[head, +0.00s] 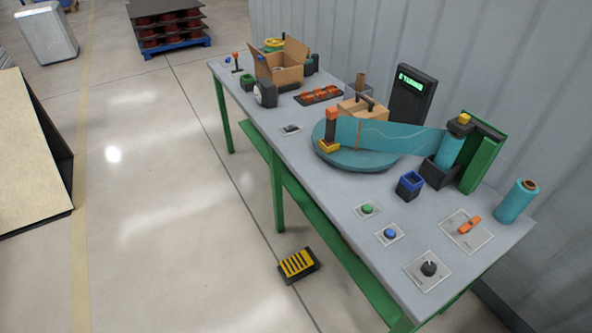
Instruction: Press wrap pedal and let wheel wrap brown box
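The wrap pedal (298,263), black with yellow stripes, lies on the floor beside the table's green legs. The round teal wheel (372,161) lies flat on the table. A brown box (352,107) stands on it, with its lower part hidden behind a stretched band of teal film (388,137). The film runs from an orange and yellow clamp (330,130) at the wheel's left to a teal roll (452,148) on a green stand. A dark display (411,93) behind shows green text ending in "TURNS"; its digit is hard to read. Neither of my grippers is in view.
The floor left of the pedal is clear. A corrugated wall stands behind.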

